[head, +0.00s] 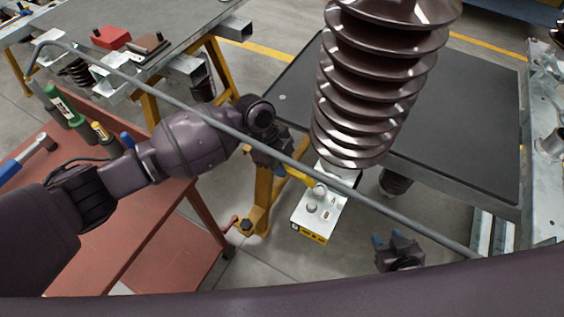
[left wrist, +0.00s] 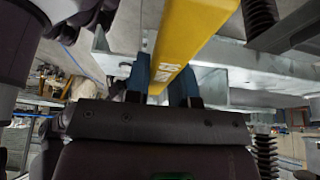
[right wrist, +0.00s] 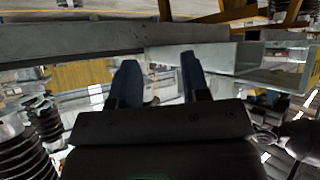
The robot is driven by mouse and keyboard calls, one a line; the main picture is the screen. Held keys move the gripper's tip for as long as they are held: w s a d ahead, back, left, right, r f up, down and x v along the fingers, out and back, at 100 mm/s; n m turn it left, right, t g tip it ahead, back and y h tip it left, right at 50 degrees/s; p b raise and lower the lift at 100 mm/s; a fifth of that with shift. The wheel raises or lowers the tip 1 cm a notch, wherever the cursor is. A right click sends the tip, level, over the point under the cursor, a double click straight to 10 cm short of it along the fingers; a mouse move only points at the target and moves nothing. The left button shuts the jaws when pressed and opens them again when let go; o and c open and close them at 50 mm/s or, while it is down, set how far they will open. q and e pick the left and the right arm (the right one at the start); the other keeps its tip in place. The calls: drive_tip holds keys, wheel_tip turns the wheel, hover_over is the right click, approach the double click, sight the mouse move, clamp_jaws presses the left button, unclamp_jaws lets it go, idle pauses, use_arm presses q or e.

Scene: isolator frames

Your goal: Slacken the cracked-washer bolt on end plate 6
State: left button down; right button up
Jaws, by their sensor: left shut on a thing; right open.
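My left gripper (head: 279,165) is shut on a yellow bar-like tool (head: 300,177); the tool (left wrist: 188,38) runs between its blue fingers in the left wrist view. The tool's far end reaches a round metal piece above a pale plate (head: 305,222) with bolt heads and a yellow label (head: 313,238). I cannot read the label or tell whether the tool is seated on a bolt. A cracked washer is too small to make out. My right gripper (head: 388,240) is open and empty, right of the plate and apart from it; its fingers (right wrist: 158,75) show spread in the right wrist view.
A large ribbed brown insulator (head: 375,85) stands just behind the plate. A long grey rod (head: 170,100) crosses the view diagonally, near my left gripper. A red cart (head: 140,225) with tools stands left. A dark-topped table (head: 450,130) lies to the right.

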use_arm(q)
drive_tip(key=shift+f, duration=0.3)
use_arm(e)
drive_tip(key=shift+w, duration=0.35)
use_arm(q)
drive_tip(key=shift+f, duration=0.25)
use_arm(e)
drive_tip(key=shift+f, duration=0.1)
use_arm(q)
drive_tip(key=shift+b, duration=0.3)
use_arm(e)
drive_tip(key=shift+s+f, duration=0.15)
drive_tip(key=shift+s, duration=0.05)
drive_tip(key=shift+s+f, duration=0.3)
drive_tip(key=shift+s, duration=0.15)
